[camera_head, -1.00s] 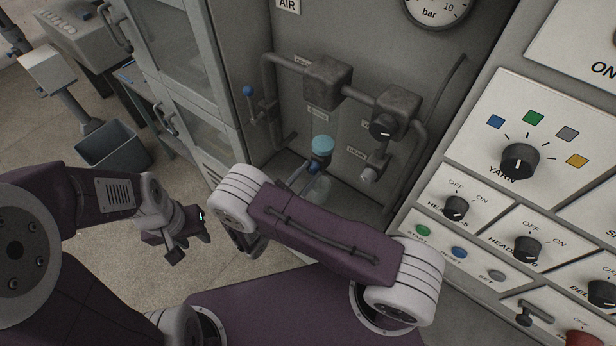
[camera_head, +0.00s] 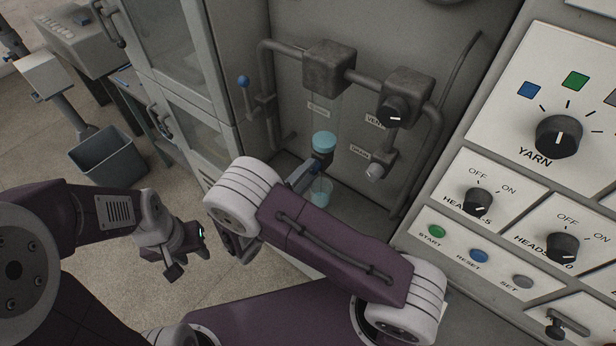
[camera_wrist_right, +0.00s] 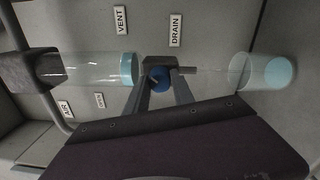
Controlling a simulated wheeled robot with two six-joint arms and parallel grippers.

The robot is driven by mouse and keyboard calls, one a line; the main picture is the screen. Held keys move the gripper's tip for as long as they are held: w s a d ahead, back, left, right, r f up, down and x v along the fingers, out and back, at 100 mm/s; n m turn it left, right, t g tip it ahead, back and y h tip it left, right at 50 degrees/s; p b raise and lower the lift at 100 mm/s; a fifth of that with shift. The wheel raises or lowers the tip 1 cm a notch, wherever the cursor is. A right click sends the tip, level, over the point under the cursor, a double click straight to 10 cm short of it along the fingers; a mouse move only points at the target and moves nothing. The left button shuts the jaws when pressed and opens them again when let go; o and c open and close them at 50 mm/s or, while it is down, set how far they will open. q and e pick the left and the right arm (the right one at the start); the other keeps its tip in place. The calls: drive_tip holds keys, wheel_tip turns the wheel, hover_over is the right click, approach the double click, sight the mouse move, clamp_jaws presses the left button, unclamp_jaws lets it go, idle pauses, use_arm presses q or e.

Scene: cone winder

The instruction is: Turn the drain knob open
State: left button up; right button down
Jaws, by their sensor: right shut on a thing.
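My right gripper (camera_wrist_right: 158,85) is shut on the knob, one finger on each side. In the head view the right gripper (camera_head: 314,172) reaches the valve just under the light blue liquid (camera_head: 324,141); its fingers are partly hidden by the arm. A clear cup (camera_head: 320,194) with light blue contents stands below the valve's outlet; it also shows in the right wrist view (camera_wrist_right: 264,72). My left gripper (camera_head: 186,257) hangs empty over the floor, its fingers apart.
A black vent knob (camera_head: 392,113) and a smaller grey knob (camera_head: 375,171) are right of the valve, among pipes. A control panel (camera_head: 505,215) with knobs and buttons is at the right. A blue-tipped lever (camera_head: 244,82) is at the left.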

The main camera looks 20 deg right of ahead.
drive_tip(key=shift+m+b, duration=0.35)
drive_tip(key=shift+m, duration=0.15)
drive_tip(key=c, duration=1.1)
unclamp_jaws()
